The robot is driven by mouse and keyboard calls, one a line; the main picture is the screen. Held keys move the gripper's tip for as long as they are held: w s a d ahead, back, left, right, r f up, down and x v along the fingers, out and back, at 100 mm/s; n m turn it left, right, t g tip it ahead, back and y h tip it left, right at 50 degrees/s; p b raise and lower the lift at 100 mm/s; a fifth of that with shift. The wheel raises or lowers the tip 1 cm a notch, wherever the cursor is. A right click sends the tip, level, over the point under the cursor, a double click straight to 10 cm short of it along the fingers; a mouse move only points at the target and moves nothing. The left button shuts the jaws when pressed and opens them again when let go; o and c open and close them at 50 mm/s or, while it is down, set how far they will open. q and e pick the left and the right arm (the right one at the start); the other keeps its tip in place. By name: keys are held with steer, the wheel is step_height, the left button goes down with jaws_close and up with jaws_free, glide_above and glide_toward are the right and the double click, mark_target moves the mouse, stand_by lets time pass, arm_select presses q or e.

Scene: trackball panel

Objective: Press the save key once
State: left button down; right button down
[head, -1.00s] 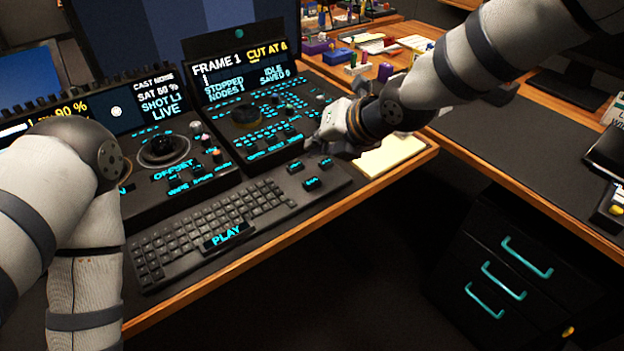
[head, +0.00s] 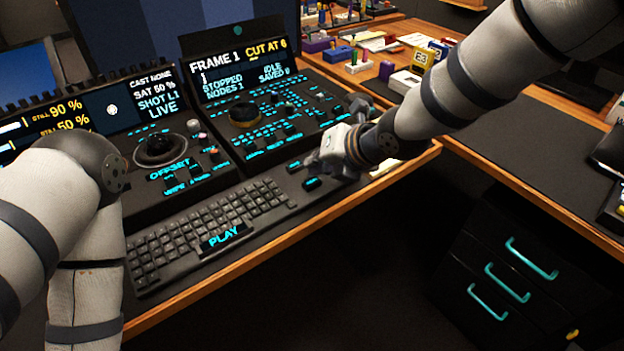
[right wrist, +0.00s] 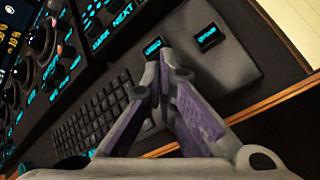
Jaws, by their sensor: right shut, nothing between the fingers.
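Two small dark keys with glowing cyan labels sit right of the keyboard: one nearer the panel (head: 293,166) and one nearer the desk's front edge (head: 312,183). In the right wrist view they are the left key (right wrist: 153,46) and the right key (right wrist: 207,37). Their labels are too small to read surely, so I cannot tell which is save. My right gripper (head: 311,160) is shut and empty, its fingertips (right wrist: 155,62) close to the panel-side key; contact cannot be told. The screen (head: 240,65) reads "SAVED 0". My left gripper is out of view.
The keyboard (head: 190,232) with a PLAY bar (head: 223,238) lies left of the keys. The wooden front edge (head: 270,247) runs below; yellow paper (right wrist: 292,22) lies to the right.

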mark_target(316, 180)
steer(key=shift+f, duration=0.15)
stand_by(0.8)
steer(key=shift+f, duration=0.3)
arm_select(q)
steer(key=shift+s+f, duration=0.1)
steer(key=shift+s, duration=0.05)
arm_select(e)
steer(key=shift+f, duration=0.6)
stand_by(0.3)
steer(key=shift+r, duration=0.1)
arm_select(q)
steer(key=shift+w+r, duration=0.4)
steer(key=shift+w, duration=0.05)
arm_select(e)
steer(key=shift+r, duration=0.9)
